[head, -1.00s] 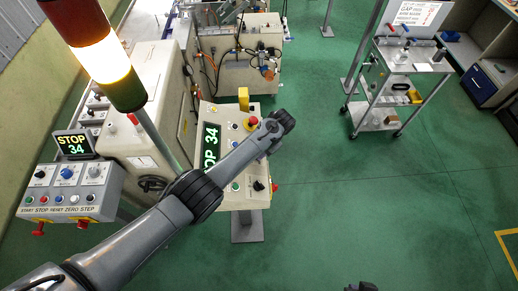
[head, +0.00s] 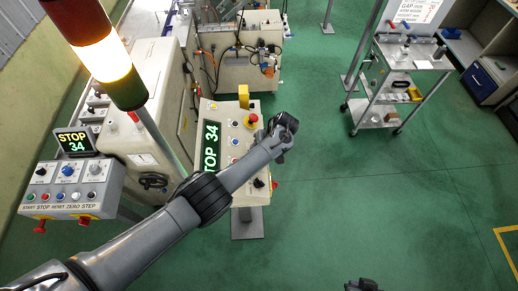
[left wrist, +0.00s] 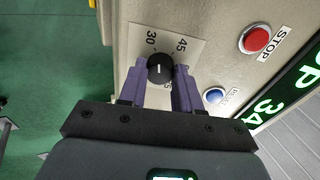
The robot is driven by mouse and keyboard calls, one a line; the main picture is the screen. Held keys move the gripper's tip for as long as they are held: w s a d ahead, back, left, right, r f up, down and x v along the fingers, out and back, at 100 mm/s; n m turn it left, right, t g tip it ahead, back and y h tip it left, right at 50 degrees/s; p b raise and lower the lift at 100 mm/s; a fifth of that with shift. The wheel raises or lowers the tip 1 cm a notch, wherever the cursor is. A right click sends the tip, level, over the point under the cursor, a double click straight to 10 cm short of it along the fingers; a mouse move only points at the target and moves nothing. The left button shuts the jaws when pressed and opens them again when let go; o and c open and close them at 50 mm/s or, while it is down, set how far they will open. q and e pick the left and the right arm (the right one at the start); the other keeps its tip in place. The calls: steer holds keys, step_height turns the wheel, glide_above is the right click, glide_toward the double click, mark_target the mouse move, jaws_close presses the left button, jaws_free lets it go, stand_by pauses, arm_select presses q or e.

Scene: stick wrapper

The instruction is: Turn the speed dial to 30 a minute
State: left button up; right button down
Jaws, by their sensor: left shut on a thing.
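The speed dial (left wrist: 160,68) is a round black knob with a white mark on a pale scale plate. In the left wrist view, 30 is printed above left of it and 45 above right; a third label is partly covered. My left gripper (left wrist: 160,74) has its purple fingers on both sides of the knob, shut on it. The mark's exact reading is hard to tell. In the head view, my left arm hides the dial. The panel display (head: 210,146) shows 34. A dark part, perhaps my right gripper (head: 362,285), shows at the bottom edge; its jaws are unclear.
A red STOP button (left wrist: 257,39) and a blue button (left wrist: 214,95) sit near the dial. A yellow-collared red button (head: 252,121) is higher on the panel. A second console (head: 68,188) stands at the left, its screen (head: 74,142) showing STOP 34. Green floor is open at right.

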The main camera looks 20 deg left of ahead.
arm_select(q)
steer(key=shift+n+b, duration=0.4)
steer(key=shift+n, duration=1.1)
steer(key=shift+r, duration=0.1)
steer(key=o, duration=1.1)
steer(key=shift+c, duration=0.2)
steer(key=shift+d+r, duration=0.2)
steer(key=shift+r, duration=0.15)
steer(key=p+v, duration=0.1)
steer(key=v, duration=0.9)
steer(key=shift+d, duration=0.2)
steer(key=shift+f, duration=0.1)
